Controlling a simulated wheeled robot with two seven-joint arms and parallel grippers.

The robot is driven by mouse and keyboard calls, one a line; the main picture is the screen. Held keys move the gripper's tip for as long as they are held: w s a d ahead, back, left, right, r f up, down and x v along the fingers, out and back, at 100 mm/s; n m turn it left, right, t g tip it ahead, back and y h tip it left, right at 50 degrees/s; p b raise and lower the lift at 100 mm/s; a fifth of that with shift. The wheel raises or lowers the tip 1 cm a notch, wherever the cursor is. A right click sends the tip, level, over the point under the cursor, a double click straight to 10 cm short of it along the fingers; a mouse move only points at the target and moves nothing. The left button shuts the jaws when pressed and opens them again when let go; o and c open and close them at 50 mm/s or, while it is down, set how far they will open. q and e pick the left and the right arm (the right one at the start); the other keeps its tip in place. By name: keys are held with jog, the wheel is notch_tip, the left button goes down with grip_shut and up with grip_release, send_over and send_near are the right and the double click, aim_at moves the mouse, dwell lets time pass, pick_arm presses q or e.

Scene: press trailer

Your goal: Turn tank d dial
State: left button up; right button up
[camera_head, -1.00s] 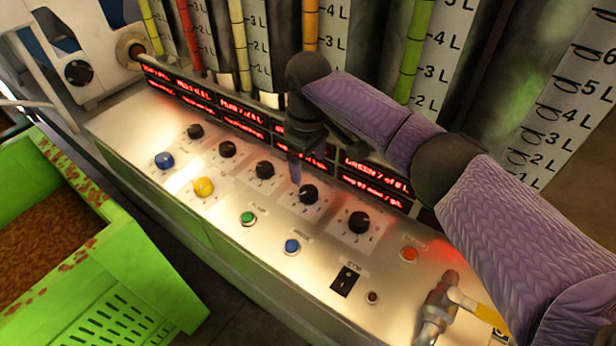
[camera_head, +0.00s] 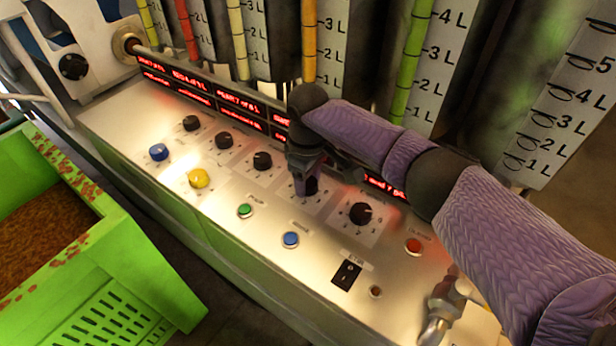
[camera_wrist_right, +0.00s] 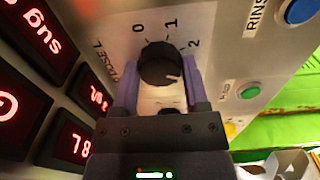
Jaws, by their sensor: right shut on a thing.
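Several black dials stand in a slanted row on the metal panel (camera_head: 211,203). The fourth dial from the left (camera_head: 312,187) is partly hidden under my right gripper (camera_head: 304,184), which comes down on it from above. In the right wrist view the black dial (camera_wrist_right: 160,62) sits between the two fingers of my right gripper (camera_wrist_right: 159,88), which is shut on it. The figures 0, 1 and 2 are printed around the dial. A pale mark shows on its lower right side. The tank letter cannot be read. My left gripper is not in view.
The fifth dial (camera_head: 360,213) is close to the right of my gripper. Blue, yellow, green and red buttons and a black rocker switch (camera_head: 346,275) are on the panel. Red displays (camera_head: 215,97) and tall tanks with litre scales stand behind. A green bin (camera_head: 95,250) is at left.

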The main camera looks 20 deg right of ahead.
grip_shut()
jog(key=shift+r+m+p, duration=0.15)
jog(key=shift+m+p, duration=0.15)
jog(key=shift+p, duration=0.25)
jog(key=shift+m+p, duration=1.9)
jog(key=shift+m, duration=0.4)
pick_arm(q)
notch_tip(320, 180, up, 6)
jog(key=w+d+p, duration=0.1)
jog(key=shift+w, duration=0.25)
pick_arm(e)
jog(key=shift+m, duration=1.8)
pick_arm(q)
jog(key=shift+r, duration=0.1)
pick_arm(e)
jog(key=o, duration=1)
grip_release()
